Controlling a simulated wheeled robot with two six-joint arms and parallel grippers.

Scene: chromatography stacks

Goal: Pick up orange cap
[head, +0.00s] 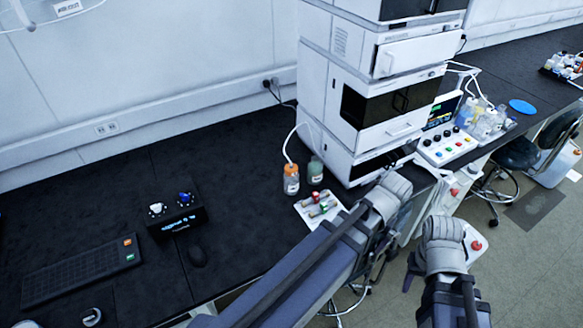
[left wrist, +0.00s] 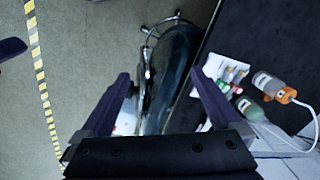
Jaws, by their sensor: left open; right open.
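The orange cap (head: 291,169) sits on an upright bottle with a white label, and a white tube runs up from it. It stands on the black bench beside a green-capped bottle (head: 315,170). The orange cap also shows at the right of the left wrist view (left wrist: 287,95). My left gripper (left wrist: 160,76) is open and empty, over the floor and stool beside the bench edge, apart from the bottles. In the head view my left arm hides most of it. My right gripper (head: 442,287) is open at the lower right, over the floor, far from the cap; its fingers show only partly.
A white tray (head: 304,219) with several small vials lies in front of the bottles. The white instrument stack (head: 340,120) rises close to their right. A keyboard (head: 82,272), mouse (head: 196,256) and dark device (head: 174,217) are on the left. Bench between is clear.

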